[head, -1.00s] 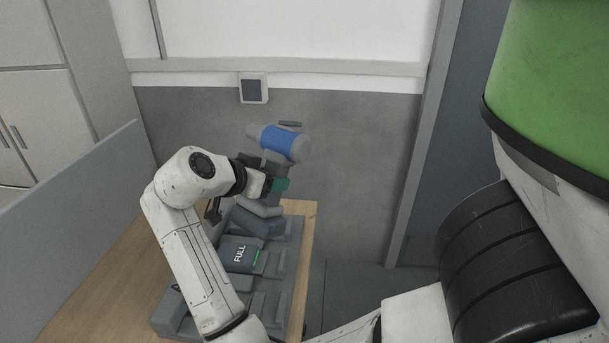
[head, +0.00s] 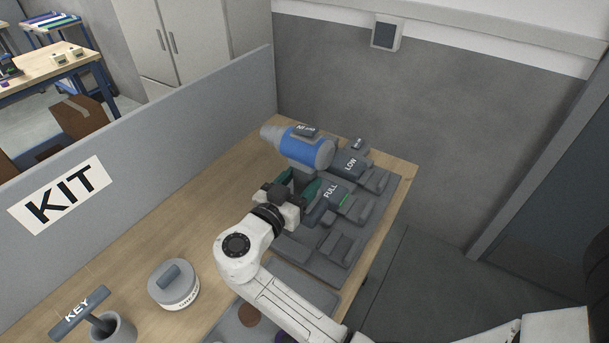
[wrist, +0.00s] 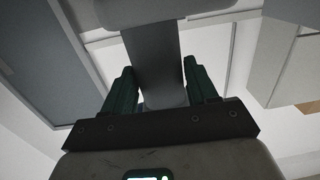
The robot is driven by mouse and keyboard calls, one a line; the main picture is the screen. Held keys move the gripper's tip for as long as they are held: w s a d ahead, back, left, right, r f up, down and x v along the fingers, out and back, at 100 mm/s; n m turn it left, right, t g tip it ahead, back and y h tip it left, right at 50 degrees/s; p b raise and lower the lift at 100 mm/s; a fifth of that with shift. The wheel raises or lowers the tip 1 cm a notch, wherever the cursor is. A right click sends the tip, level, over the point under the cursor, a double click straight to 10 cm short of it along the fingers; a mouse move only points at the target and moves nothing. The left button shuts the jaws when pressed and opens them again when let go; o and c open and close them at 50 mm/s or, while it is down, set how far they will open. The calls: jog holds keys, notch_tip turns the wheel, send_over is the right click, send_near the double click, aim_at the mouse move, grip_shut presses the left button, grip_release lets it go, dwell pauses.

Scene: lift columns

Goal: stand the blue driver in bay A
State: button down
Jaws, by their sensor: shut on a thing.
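The blue driver (head: 303,151), a drill-like tool with a grey nose and grey rear, shows in the head view above the far part of the bench, its nose pointing left. My gripper (head: 296,190) is shut on its grey handle below the blue body. In the wrist view the dark green fingers of my gripper (wrist: 162,90) stand either side of the driver's grey handle (wrist: 157,60). A grey rack (head: 325,265) lies behind and right of my gripper, with blocks marked LOW (head: 350,163) and FULL (head: 329,195). I cannot make out a label for bay A.
A grey partition marked KIT (head: 150,148) runs along the bench's left side. A round lidded tin (head: 174,287) and a cup with a KEY-marked handle (head: 113,328) stand nearer on the wooden bench (head: 190,220). Bare wood lies between partition and rack.

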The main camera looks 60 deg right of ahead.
jog(key=shift+f+b, duration=1.25)
jog(key=shift+f, duration=1.55)
jog(key=f+b, duration=0.2)
jog(key=shift+b, duration=0.3)
jog(key=shift+r+b, duration=0.1)
jog(key=shift+b, duration=0.9)
jog(key=shift+f+b, duration=0.55)
jog(key=shift+b, duration=0.1)
dwell(1.1)
jog(key=shift+c, duration=1.2)
grip_release()
jog(key=shift+f, duration=0.1)
jog(key=shift+f, duration=0.1)
jog(key=shift+a, duration=0.25)
jog(key=a+b, duration=0.2)
jog(key=a, duration=0.5)
jog(key=shift+s+r, duration=0.25)
jog(key=shift+s, duration=0.05)
